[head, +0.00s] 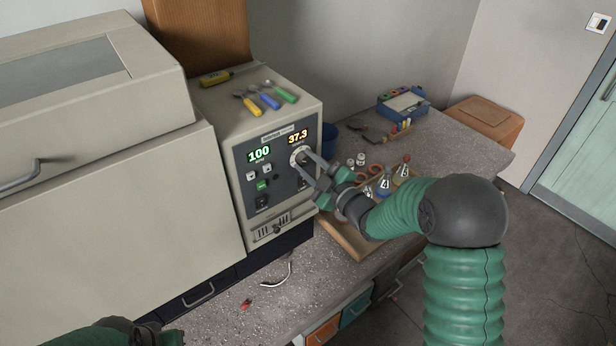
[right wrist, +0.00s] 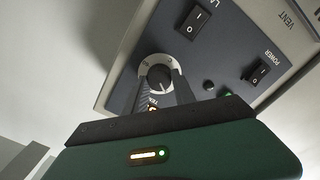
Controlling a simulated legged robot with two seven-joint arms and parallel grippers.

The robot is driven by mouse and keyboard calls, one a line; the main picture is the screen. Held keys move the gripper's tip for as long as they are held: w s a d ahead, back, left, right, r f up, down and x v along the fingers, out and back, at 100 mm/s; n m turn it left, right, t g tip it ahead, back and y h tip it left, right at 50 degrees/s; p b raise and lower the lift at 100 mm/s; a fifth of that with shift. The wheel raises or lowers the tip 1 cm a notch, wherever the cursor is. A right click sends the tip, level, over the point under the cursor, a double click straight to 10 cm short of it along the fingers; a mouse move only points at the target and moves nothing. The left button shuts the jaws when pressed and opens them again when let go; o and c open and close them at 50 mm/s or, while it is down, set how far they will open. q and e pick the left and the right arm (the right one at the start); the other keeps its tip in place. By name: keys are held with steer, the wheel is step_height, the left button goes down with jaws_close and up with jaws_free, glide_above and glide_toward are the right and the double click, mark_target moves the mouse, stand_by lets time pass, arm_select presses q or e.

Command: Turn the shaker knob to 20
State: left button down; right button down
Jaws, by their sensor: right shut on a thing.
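The shaker's grey control panel (head: 240,172) faces right on the beige machine. Its green display (head: 259,153) reads 100 and its amber display (head: 297,135) reads 37.3. A round knob with a pale dial ring (right wrist: 160,78) sits under the amber display. My right gripper (head: 303,164) reaches the panel from the right and is shut on this knob, a finger on each side.
A wooden tray (head: 346,238) with bottles and flasks stands under my right forearm. A blue box (head: 403,103) stands farther back. Two rocker switches show near the knob in the right wrist view (right wrist: 194,21).

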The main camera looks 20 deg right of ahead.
steer(key=n+b, duration=0.3)
steer(key=b, duration=0.3)
steer(key=f+n+b, duration=0.1)
steer(key=n+b, duration=0.3)
steer(key=b, duration=0.1)
steer(key=shift+a+n+b, duration=0.1)
steer(key=shift+n+b, duration=0.2)
steer(key=shift+b, duration=0.05)
steer(key=shift+n+b, duration=0.7)
steer(key=shift+b, duration=0.2)
steer(key=c, duration=1.3)
jaws_free()
steer(key=shift+s, duration=0.1)
steer(key=shift+o, duration=1.2)
steer(key=shift+r, duration=0.25)
